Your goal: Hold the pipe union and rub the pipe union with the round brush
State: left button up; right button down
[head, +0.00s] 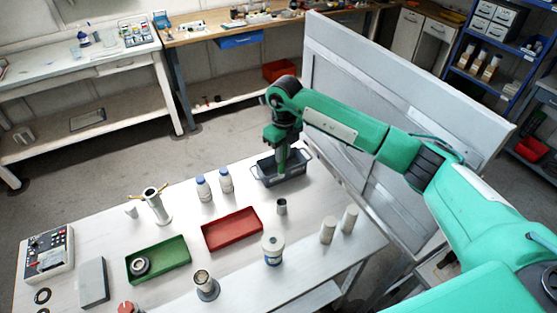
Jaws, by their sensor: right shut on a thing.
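My right gripper (282,153) reaches down over a dark grey tub (291,172) at the back right of the table. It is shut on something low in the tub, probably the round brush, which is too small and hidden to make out. A dark and silver ring-shaped fitting, which looks like the pipe union (140,266), lies in the green tray (172,264) at the front left. My right gripper is well apart from it. My left gripper is not in view.
A red tray (232,229), two blue-capped bottles (203,189), a white jar (272,249), a metal cup (281,206) and two pale cylinders (328,230) stand on the table. A brass-topped stand (157,205) is at the left. A grey partition (345,85) rises close behind my right arm.

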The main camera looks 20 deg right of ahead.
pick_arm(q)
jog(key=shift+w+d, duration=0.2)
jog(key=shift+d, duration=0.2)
